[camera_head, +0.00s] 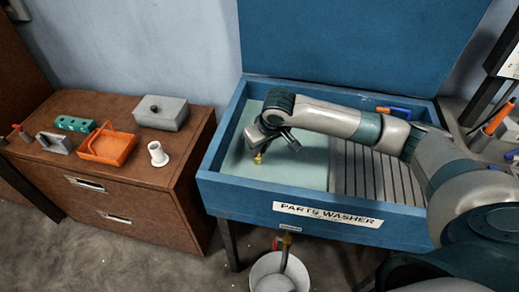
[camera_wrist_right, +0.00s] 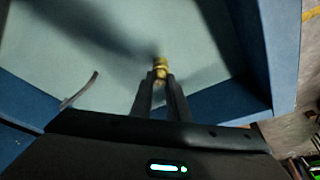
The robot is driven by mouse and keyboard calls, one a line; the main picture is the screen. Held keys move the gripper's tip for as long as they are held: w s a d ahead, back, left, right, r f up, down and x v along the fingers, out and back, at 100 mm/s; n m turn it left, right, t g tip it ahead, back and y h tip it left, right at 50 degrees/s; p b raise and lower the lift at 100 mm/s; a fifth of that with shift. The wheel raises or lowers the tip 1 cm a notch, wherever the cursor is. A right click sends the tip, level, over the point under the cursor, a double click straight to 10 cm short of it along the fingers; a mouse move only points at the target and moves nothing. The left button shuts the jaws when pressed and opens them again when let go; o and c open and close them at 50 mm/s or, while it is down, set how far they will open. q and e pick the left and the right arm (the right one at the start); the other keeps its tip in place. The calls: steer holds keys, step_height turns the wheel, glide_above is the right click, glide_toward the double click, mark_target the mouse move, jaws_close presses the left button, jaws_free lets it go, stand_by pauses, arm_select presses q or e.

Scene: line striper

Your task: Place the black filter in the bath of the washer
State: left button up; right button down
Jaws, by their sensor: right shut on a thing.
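The parts washer (camera_head: 210,182) is a blue basin with a raised blue lid. Its bath (camera_head: 308,165) is the pale green left part, beside a slatted grey section. My right gripper (camera_head: 258,152) reaches over the bath, pointing down. In the right wrist view my right gripper (camera_wrist_right: 160,80) is shut on a small brass-coloured piece (camera_wrist_right: 160,66). This piece also shows below the fingers in the head view (camera_head: 258,159), over the bath. I cannot tell whether it touches the floor of the bath. I cannot make out a black filter. My left gripper is not in view.
A brown cabinet (camera_head: 185,178) at left bears an orange tray (camera_head: 107,148), a grey box (camera_head: 160,113), a green block (camera_head: 75,124) and a white spool (camera_head: 157,154). A white bucket (camera_head: 279,273) stands before the washer. A blue and orange item (camera_head: 393,113) lies at the washer's back rim.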

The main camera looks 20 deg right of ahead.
steer(key=shift+f, duration=0.65)
steer(key=c, duration=1.7)
jaws_free()
steer(key=shift+s+r, duration=0.15)
steer(key=shift+r, duration=0.5)
steer(key=b+v, duration=0.1)
steer(key=v, duration=1)
